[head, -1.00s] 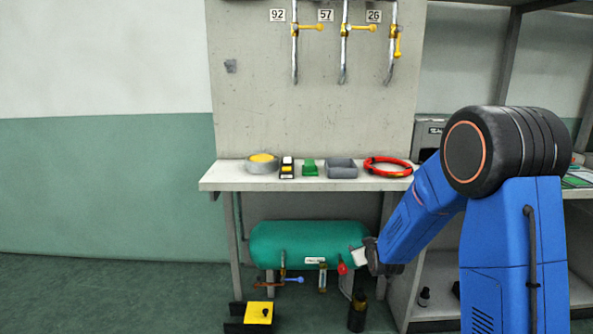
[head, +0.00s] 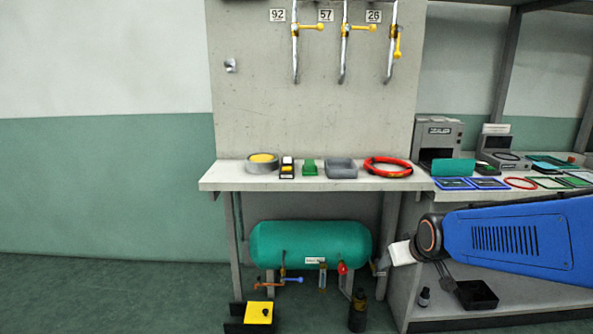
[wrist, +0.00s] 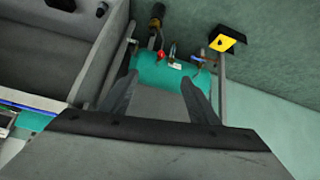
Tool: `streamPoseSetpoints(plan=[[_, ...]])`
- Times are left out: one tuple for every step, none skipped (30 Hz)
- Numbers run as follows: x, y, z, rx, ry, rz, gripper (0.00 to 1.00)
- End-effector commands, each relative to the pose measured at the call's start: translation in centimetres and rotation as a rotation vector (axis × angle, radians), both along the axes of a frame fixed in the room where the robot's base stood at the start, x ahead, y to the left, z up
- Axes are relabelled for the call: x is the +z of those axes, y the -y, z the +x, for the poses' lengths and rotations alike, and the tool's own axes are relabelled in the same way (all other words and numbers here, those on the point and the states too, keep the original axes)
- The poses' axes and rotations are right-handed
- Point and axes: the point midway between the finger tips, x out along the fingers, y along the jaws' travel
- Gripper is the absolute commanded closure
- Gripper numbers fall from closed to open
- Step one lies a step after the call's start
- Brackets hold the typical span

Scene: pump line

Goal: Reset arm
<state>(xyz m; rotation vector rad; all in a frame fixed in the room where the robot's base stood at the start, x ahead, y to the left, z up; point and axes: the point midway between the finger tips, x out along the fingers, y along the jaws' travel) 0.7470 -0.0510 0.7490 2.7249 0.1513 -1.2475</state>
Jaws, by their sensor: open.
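My gripper (wrist: 155,95) shows in the wrist view with its two dark fingers spread apart and nothing between them. Beyond the fingers is the teal tank (wrist: 170,76). The gripper is small and partly hidden there by my wrist.
A bench (head: 225,178) above the tank holds a red ring (head: 388,160), a grey tray (head: 341,168) and small parts. A yellow box (head: 259,312) and a dark bottle (head: 357,311) stand on the floor. A black tray (head: 475,294) lies on the lower shelf. The left floor is clear.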

Motion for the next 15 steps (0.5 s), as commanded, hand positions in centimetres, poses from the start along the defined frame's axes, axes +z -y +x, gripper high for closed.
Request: streamPoseSetpoints(plan=[[0.6, 0.2, -1.7, -0.008, -0.014, 0.005, 0.45], [0.7, 0.3, -2.7, -0.014, -0.026, 0.009, 0.45], [1.0, 0.4, -4.0, -0.021, -0.042, 0.013, 0.45], [1.1, 0.5, -5.0, -0.027, -0.054, 0.015, 0.45], [1.3, 0.5, -6.0, -0.032, -0.064, 0.019, 0.45], [1.4, 0.6, -7.3, -0.04, -0.08, 0.023, 0.45], [1.5, 0.7, -8.3, -0.046, -0.092, 0.026, 0.45], [1.6, 0.8, -9.4, -0.052, -0.103, 0.028, 0.45], [1.7, 0.9, -10.7, -0.06, -0.119, 0.032, 0.45], [1.8, 1.0, -11.7, -0.066, -0.131, 0.034, 0.45], [1.8, 1.0, -12.8, -0.073, -0.143, 0.037, 0.45], [1.9, 1.1, -14.1, -0.08, -0.159, 0.04, 0.45], [1.9, 1.2, -15.1, -0.086, -0.171, 0.041, 0.45], [1.9, 1.3, -16.2, -0.093, -0.183, 0.044, 0.45], [1.9, 1.4, -17.5, -0.102, -0.198, 0.048, 0.45]])
